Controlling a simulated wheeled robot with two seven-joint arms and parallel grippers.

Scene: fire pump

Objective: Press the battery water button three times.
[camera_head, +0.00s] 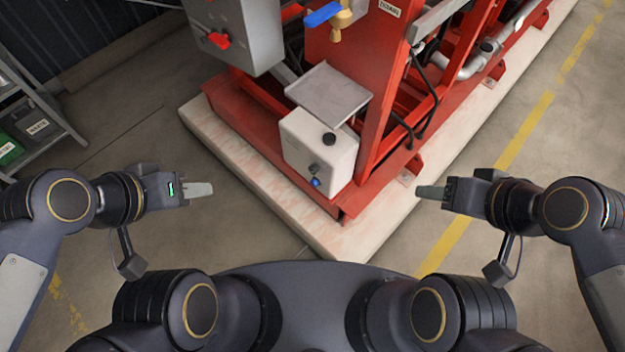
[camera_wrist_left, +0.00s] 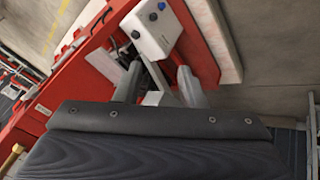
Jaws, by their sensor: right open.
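A white box (camera_head: 318,146) sits on the red frame, under a grey plate. On it are a black round cap (camera_head: 329,139), a small dark fitting (camera_head: 315,168) and a small blue part (camera_head: 316,182). I cannot tell which part is the battery water button. The box also shows at the top of the left wrist view (camera_wrist_left: 158,38). My left gripper (camera_head: 200,189) is left of the box, apart from it; in the left wrist view its two fingers (camera_wrist_left: 158,68) are spread with nothing held. My right gripper (camera_head: 430,192) is open and empty, right of the box and apart from it.
The red pump frame (camera_head: 345,80) stands on a pale plinth (camera_head: 345,235) whose corner points towards me. A grey cabinet with a red switch (camera_head: 218,40) and a blue-handled valve (camera_head: 323,14) are above. A shelf (camera_head: 35,125) stands at far left. Floor beside both grippers is clear.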

